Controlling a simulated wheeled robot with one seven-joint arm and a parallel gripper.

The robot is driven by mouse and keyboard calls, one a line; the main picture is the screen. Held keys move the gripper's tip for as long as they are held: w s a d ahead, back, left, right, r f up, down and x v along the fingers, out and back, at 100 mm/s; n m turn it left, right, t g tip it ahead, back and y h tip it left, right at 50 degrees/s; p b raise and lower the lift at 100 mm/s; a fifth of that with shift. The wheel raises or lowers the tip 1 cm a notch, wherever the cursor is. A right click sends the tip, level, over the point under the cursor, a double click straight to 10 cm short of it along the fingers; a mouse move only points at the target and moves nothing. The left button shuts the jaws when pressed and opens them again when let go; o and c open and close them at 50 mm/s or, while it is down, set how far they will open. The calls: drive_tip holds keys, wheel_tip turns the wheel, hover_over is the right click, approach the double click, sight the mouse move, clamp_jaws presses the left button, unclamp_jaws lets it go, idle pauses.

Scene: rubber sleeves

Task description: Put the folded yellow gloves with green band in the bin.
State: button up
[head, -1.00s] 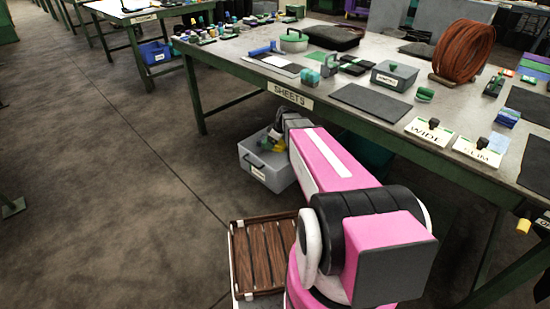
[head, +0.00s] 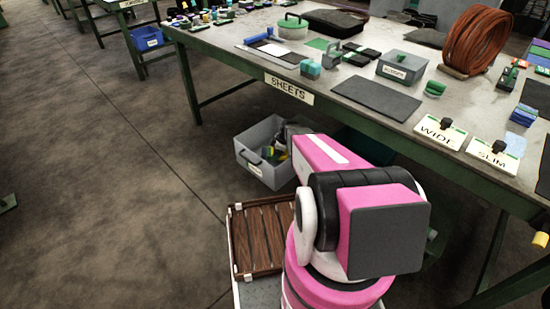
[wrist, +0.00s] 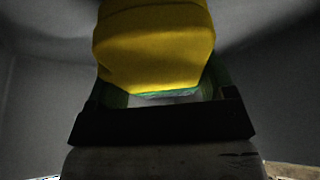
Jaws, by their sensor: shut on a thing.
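The folded yellow gloves with a green band (wrist: 155,45) fill the top middle of the wrist view. My gripper (wrist: 160,92) is shut on them, with a finger on either side. The grey bin (head: 256,170) stands on the floor beside the table, and its grey walls surround the gloves in the wrist view. In the head view my gripper is down in the bin's opening, partly hidden by my arm. A bit of yellow and green shows in the bin there. Whether the gloves touch the bin's floor cannot be told.
The table (head: 375,120) with a SHEETS label (head: 289,88) stands above and behind the bin, its edge close to my arm. A brown slatted tray (head: 262,238) lies in front of the bin. The floor (head: 110,170) to the left is open.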

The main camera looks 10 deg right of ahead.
drive_tip(key=shift+f, duration=1.75)
drive_tip(key=shift+f, duration=0.4)
drive_tip(key=o, duration=0.8)
drive_tip(key=shift+o, duration=1)
drive_tip(key=shift+f, duration=0.15)
drive_tip(key=shift+s, duration=0.1)
drive_tip(key=shift+a+v, duration=0.2)
drive_tip(key=shift+v, duration=4.05)
